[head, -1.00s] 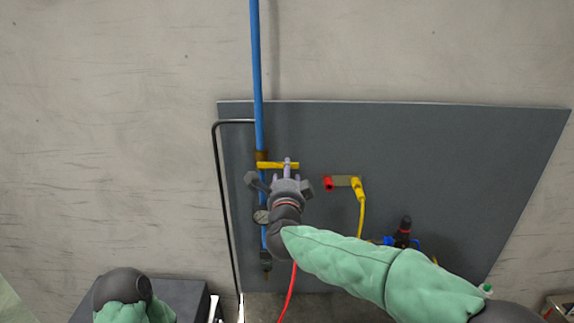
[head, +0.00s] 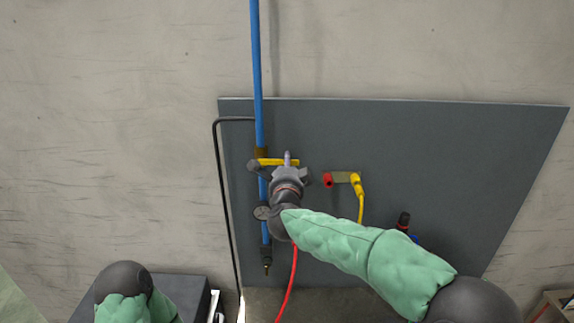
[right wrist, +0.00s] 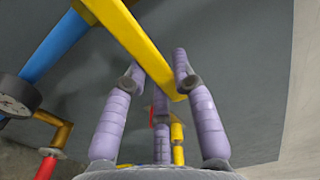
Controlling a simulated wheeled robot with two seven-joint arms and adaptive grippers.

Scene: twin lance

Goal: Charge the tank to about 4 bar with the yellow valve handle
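The yellow valve handle (head: 277,162) is a flat bar lying crosswise on the blue vertical pipe (head: 258,70), pointing right. In the right wrist view the handle (right wrist: 135,50) slants down to the right, its free end between my fingers. My right gripper (head: 286,169) is at that free end. Its purple fingers (right wrist: 155,80) are spread on both sides of the bar and look open; whether any finger touches it I cannot tell. A round gauge (head: 262,213) sits lower on the pipe, partly beside my wrist; its reading is too small. The tank is not recognisable. My left gripper is not in view.
A grey panel (head: 430,150) stands behind the pipe. A red and yellow fitting (head: 342,179) with a yellow hose is right of my gripper. A red hose (head: 289,285) hangs below. A thin black pipe (head: 219,180) runs at the left.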

